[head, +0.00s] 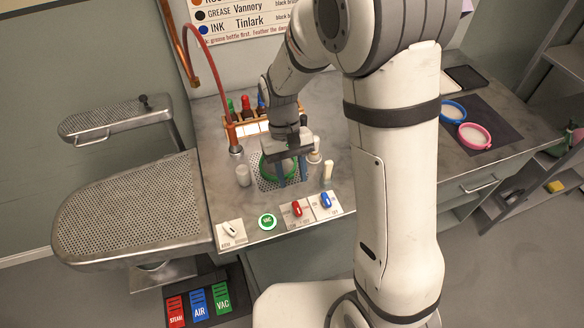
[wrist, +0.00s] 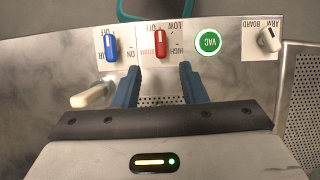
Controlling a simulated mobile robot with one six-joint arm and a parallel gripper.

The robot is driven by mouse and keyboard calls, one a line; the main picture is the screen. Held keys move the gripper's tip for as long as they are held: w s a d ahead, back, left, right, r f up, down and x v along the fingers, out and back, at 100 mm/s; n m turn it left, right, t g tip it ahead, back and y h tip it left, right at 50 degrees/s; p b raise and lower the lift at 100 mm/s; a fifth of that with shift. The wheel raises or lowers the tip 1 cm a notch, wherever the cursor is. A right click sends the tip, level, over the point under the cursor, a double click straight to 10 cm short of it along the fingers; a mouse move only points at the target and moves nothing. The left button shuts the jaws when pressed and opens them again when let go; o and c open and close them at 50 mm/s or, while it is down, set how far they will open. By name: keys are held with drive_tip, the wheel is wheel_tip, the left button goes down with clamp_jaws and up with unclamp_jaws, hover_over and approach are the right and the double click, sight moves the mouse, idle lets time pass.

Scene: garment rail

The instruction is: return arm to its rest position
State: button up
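My arm reaches down over the metal work table (head: 330,150) in the head view. My gripper (head: 291,184) points down above the perforated plate, in front of a green ring-shaped item (head: 264,166) that it partly hides. In the wrist view my gripper (wrist: 158,75) has its two blue fingers apart with nothing visible between them. The fingertips lie just short of the control panel with the red knob (wrist: 161,43). I cannot tell how high the fingertips are above the table.
The panel has a blue knob (head: 325,200), a green VAC button (head: 267,221) and an arm-board switch (head: 230,230). A bottle rack (head: 250,128), a red hose (head: 217,75) and a cream-handled brush (head: 328,170) stand close by. A perforated ironing board (head: 130,212) is at left.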

drive_tip(key=s+d+r+m+t, duration=0.1)
drive_tip(key=s+d+r+t, duration=0.3)
drive_tip(key=r, duration=0.4)
drive_tip(key=s+d+r+m+t+y, duration=0.1)
drive_tip(key=s+d+r+m+t, duration=0.1)
drive_tip(key=s+d+r, duration=0.4)
wheel_tip(320, 180, up, 2)
drive_tip(key=d+t, duration=0.1)
drive_tip(key=d, duration=0.1)
drive_tip(key=shift+s+d+t, duration=0.2)
drive_tip(key=shift+d+t, duration=0.2)
idle(1.3)
